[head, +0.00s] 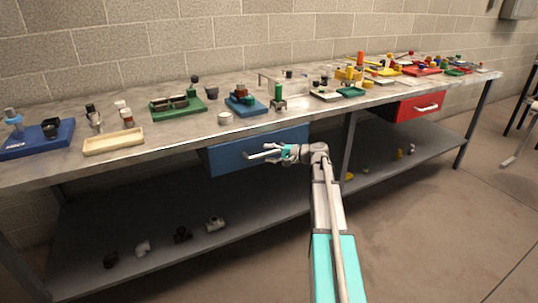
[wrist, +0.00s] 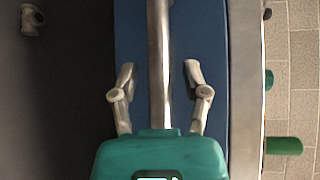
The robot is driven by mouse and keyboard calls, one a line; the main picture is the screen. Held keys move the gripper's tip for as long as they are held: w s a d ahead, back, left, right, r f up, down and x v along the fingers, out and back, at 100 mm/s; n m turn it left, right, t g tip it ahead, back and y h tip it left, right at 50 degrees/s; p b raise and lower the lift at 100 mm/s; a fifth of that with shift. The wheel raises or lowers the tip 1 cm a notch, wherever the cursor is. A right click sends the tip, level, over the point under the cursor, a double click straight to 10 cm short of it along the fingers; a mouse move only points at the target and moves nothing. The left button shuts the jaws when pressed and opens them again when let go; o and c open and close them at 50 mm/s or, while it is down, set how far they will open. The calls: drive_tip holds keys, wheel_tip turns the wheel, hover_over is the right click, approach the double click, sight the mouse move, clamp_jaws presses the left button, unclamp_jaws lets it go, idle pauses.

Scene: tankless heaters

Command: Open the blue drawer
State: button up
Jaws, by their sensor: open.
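The blue drawer (head: 232,159) hangs under the tabletop near the middle of the bench, and its front looks about flush with the bench edge. Its blue front (wrist: 205,40) fills the middle of the wrist view. The pale bar handle (wrist: 158,50) runs down the centre of that view. My gripper (wrist: 159,72) is open, with one finger on each side of the handle and a visible gap to each. In the head view my gripper (head: 272,153) is in front of the drawer and hides part of the handle.
A red drawer (head: 404,108) with a pale handle is farther right. The tabletop (head: 190,131) above holds trays, including a cream tray (head: 113,142), and small parts. A lower shelf (head: 80,247) bears several fittings. The floor in front is clear.

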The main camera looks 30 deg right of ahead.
clamp_jaws()
drive_tip(key=shift+s, duration=0.1)
idle(0.4)
